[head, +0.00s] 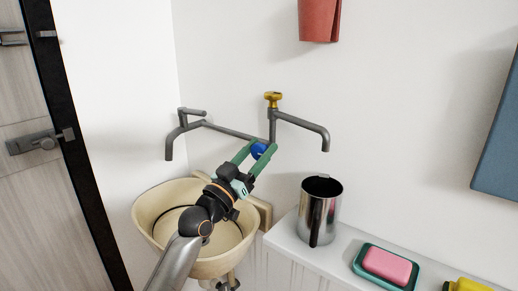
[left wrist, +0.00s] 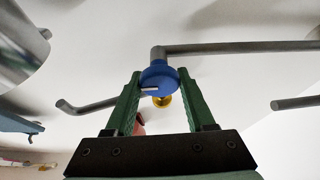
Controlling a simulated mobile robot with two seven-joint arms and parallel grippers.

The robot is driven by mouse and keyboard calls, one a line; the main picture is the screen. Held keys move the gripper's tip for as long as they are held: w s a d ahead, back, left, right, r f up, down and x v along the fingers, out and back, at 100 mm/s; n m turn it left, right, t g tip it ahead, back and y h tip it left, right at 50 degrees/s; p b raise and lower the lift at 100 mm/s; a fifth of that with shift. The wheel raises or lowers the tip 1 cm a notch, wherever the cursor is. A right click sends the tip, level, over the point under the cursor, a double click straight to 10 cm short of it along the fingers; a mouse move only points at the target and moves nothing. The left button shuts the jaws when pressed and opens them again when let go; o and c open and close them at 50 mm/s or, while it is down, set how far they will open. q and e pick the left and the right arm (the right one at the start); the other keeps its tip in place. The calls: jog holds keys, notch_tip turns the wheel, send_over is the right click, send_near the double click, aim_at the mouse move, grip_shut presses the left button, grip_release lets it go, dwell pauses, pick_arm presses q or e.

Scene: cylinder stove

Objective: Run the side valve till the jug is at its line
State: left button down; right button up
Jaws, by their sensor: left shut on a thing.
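A blue round knob (head: 259,150) sits on the wall pipework, below a yellow valve handle (head: 273,100). My left gripper (head: 261,147) is shut on the blue knob, one green finger on each side. In the left wrist view the blue knob (left wrist: 158,77) has a white mark, and the yellow handle (left wrist: 163,102) shows beyond it. A steel jug (head: 319,214) stands upright on the white ledge, below the right spout (head: 322,138). No stream shows from that spout. The jug's line and inner level cannot be made out. My right gripper is not in view.
A cream basin (head: 152,220) lies under my left arm, with another spout (head: 170,145) above it. A pink soap in a green dish (head: 372,277) and a yellow item (head: 466,286) lie right of the jug on the ledge (head: 284,238). A red holder (head: 319,20) hangs above.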

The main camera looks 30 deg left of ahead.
pick_arm(q)
jog(key=n+y+p, duration=0.2)
jog(key=n+p, duration=0.2)
jog(key=p, duration=0.1)
jog(key=shift+r+n+y, duration=0.3)
jog(key=shift+n+y, duration=0.1)
jog(key=n+y+p, duration=0.1)
jog(key=n+p, duration=0.1)
jog(key=n+g+p, duration=0.1)
jog(key=n+p, duration=0.1)
jog(key=p, duration=0.1)
jog(key=shift+a+f+y, duration=0.1)
jog(key=shift+f+y, duration=0.05)
jog(key=shift+y, duration=0.25)
jog(key=shift+f+n+p, duration=0.1)
jog(key=shift+n+p, duration=0.25)
jog(key=shift+n, duration=0.25)
jog(key=shift+f+y, duration=0.1)
jog(key=shift+y, duration=0.3)
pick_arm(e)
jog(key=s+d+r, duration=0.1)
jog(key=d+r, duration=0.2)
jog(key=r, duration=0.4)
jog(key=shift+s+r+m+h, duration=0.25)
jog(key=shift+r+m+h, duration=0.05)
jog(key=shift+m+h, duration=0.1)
pick_arm(q)
jog(key=shift+c, duration=1.3)
grip_release()
